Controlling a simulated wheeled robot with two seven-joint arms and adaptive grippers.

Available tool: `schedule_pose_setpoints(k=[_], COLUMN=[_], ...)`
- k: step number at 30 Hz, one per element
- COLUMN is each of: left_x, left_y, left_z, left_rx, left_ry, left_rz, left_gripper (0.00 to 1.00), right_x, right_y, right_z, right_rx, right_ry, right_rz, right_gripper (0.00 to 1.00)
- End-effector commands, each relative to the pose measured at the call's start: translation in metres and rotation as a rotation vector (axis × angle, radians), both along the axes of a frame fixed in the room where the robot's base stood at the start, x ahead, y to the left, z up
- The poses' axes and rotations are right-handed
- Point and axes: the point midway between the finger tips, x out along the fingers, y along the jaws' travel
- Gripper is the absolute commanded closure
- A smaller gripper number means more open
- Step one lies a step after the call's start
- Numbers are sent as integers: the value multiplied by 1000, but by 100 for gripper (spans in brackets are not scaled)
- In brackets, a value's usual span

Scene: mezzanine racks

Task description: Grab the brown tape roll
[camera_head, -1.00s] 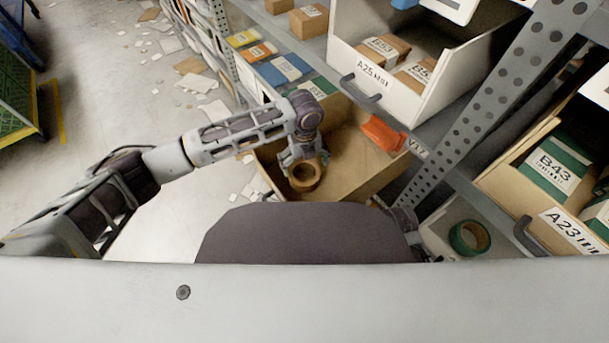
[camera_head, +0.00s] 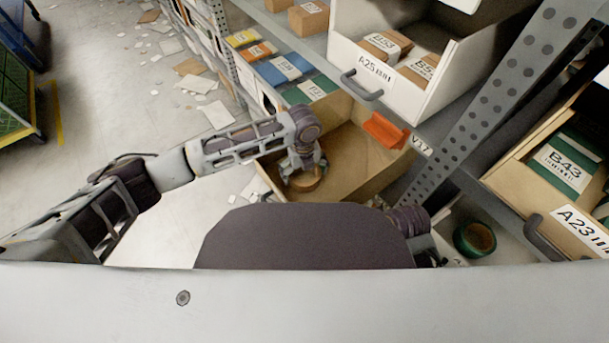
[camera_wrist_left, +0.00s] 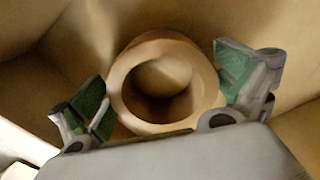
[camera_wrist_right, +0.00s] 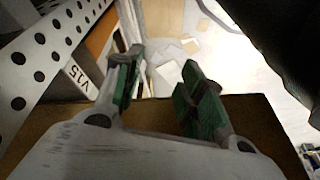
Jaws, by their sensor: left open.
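The brown tape roll (camera_head: 309,184) lies in the open cardboard-coloured drawer (camera_head: 350,150), near its left end. My left gripper (camera_head: 303,170) is over the roll, pointing down, with its fingers apart. In the left wrist view the roll (camera_wrist_left: 150,50) sits between the two green-padded fingers (camera_wrist_left: 163,85), one on each side. The right pad is very near the roll's edge; I cannot tell whether it touches. My right gripper (camera_wrist_right: 162,80) shows in the right wrist view with its fingers apart and nothing between them.
An orange object (camera_head: 384,131) is at the drawer's back right. A white bin (camera_head: 440,85) with brown boxes stands above. A perforated rack post (camera_head: 490,105) rises to the right. A green tape roll (camera_head: 475,239) sits lower right. Papers litter the floor at left.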

Motion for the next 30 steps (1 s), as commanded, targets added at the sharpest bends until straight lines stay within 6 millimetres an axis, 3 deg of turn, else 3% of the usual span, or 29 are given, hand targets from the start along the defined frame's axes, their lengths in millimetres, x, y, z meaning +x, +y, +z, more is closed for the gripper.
schedule_pose_setpoints(k=[5, 14, 23, 30], left_x=[0, 0, 0, 1], left_y=[0, 0, 0, 0], left_z=[0, 1, 2, 19], left_rx=[0, 0, 0, 1], left_ry=[0, -1, -1, -2], left_rz=[0, 0, 0, 0], left_gripper=[0, 37, 37, 37], right_x=[-1, -1, 0, -1], right_y=[0, 0, 1, 0], right_z=[-2, -3, -2, -6], right_rx=[-1, 0, 3, -3], right_ry=[5, 6, 5, 17], right_rz=[0, -1, -3, -3], right_gripper=[60, 60, 60, 60])
